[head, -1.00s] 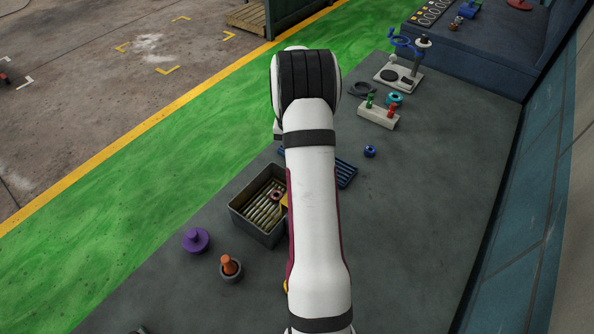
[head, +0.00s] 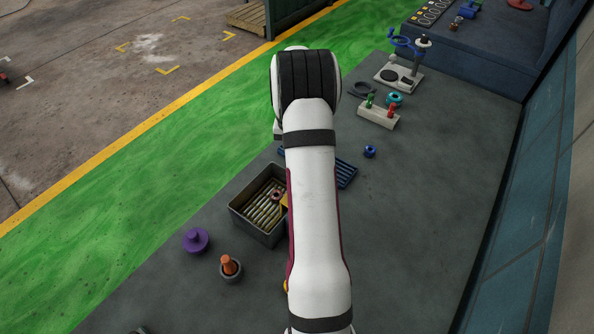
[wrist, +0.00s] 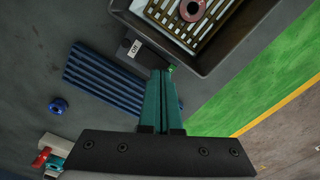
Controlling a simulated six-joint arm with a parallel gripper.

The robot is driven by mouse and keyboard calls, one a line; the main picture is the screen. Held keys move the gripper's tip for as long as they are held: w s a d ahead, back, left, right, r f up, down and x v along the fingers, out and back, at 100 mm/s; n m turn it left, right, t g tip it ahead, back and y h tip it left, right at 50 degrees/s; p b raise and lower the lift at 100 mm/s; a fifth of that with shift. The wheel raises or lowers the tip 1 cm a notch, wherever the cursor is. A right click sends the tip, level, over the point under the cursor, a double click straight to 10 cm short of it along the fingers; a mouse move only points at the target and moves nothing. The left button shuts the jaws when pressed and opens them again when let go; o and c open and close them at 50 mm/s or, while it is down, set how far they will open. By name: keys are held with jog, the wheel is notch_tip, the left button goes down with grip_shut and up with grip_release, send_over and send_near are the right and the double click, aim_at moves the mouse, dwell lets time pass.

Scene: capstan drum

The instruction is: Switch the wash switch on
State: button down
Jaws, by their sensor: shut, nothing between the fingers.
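In the head view my own arm hides the switch and my gripper.
A grey tray (head: 237,212) with a slatted insert and a reddish ring stands beside the switch. A blue ribbed rack (wrist: 95,78) lies on its other side. A blue knob (head: 370,151) and a block with green and red pegs (head: 378,117) stand beyond.

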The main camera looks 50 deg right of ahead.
jog(key=shift+f, duration=0.95)
dwell(0.3)
jog(key=shift+r, duration=3.55)
jog(key=s+a+r+n, duration=0.15)
jog(key=a+r, duration=0.35)
jog(key=a, duration=0.7)
jog(key=a+r+n, duration=0.2)
jog(key=a+r, duration=0.4)
jog(key=a, duration=0.6)
jog(key=s+a+f+n+y, duration=0.1)
jog(key=s+a+n, duration=0.2)
jog(key=s+a, duration=1.1)
jog(key=shift+s+a+y, duration=0.2)
jog(key=shift+s+y, duration=0.2)
jog(key=shift+s, duration=0.7)
